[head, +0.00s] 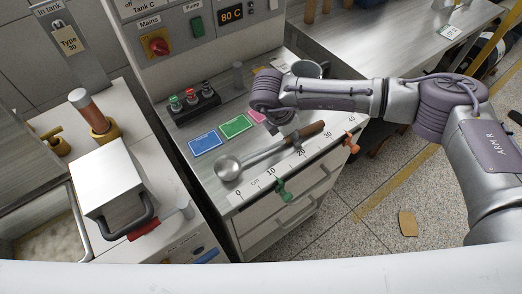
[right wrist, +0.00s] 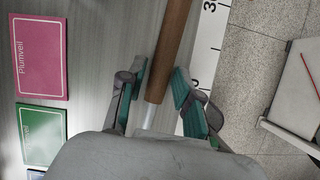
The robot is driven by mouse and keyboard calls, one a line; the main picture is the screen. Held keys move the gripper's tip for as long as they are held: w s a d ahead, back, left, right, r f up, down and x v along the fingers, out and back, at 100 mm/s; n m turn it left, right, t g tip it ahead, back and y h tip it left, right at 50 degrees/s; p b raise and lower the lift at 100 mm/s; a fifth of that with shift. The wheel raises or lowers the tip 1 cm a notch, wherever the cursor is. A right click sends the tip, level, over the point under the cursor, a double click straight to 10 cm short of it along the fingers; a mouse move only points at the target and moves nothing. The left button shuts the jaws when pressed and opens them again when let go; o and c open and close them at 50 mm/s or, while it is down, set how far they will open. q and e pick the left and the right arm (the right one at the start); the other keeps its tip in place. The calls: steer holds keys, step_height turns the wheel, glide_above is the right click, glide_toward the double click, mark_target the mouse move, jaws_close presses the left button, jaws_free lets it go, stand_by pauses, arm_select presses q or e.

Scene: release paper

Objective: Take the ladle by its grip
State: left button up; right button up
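The ladle lies on the grey worktop, its metal bowl (head: 228,168) toward the left and its brown wooden grip (head: 311,130) toward the right. In the right wrist view the wooden grip (right wrist: 171,45) runs down between the two teal-padded fingers of my right gripper (right wrist: 159,92). The fingers are open, with a gap on both sides of the grip. In the head view my right gripper (head: 287,134) hangs at the ladle where shaft and grip meet, mostly hidden by its own wrist. My left gripper is not in view.
A ruler strip (head: 270,181) with green (head: 284,189) and orange (head: 351,144) clips runs along the worktop's front edge. Blue (head: 206,143), green (head: 236,126) and pink cards (right wrist: 39,58) lie behind the ladle. A button box (head: 193,103) and a metal cup (head: 306,69) stand farther back.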

jaws_close()
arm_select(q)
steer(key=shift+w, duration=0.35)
arm_select(e)
steer(key=shift+r, duration=0.15)
